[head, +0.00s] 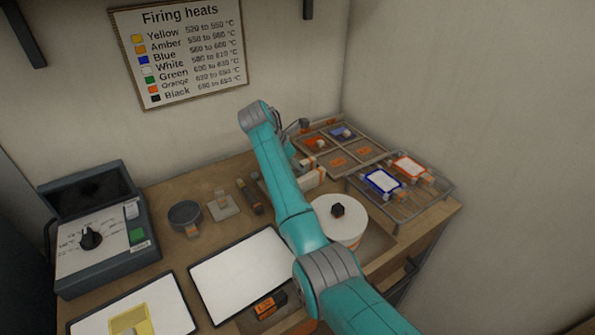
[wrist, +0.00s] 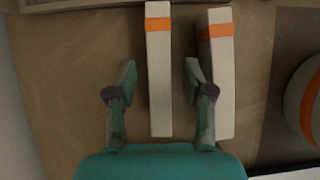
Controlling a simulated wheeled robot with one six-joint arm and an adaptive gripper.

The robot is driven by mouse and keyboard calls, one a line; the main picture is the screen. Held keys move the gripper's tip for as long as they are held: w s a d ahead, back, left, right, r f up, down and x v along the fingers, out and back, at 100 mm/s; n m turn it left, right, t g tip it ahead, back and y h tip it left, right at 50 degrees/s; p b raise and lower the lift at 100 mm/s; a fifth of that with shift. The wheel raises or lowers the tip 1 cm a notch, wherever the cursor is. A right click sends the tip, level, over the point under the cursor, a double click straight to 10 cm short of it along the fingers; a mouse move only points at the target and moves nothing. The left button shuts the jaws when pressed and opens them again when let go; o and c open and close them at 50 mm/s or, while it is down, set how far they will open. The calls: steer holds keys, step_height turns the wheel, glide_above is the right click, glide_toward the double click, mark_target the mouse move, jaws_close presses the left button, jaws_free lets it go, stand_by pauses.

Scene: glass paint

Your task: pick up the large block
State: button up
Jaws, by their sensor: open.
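Two long pale blocks with orange bands lie side by side in the wrist view, a left block (wrist: 158,90) and a right block (wrist: 222,90). I cannot tell which is the large block. My gripper (wrist: 160,75) is open. Its fingers are on either side of the left block, with a gap on each side. The right finger lies between the two blocks in the picture, close to the right one. How high the fingers are is unclear. In the head view the pale blocks (head: 312,179) show beside my arm, which partly hides them; the fingertips are hidden there.
A wire rack (head: 414,212) with framed panes and a divided tray (head: 359,157) stand right and behind. A grey control box (head: 105,262) and a dark bowl (head: 184,213) are left.

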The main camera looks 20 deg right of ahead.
steer(key=shift+w+d+f, duration=0.1)
steer(key=shift+d+f, duration=0.2)
steer(key=shift+f, duration=0.35)
steer(key=shift+f, duration=0.25)
jaws_close()
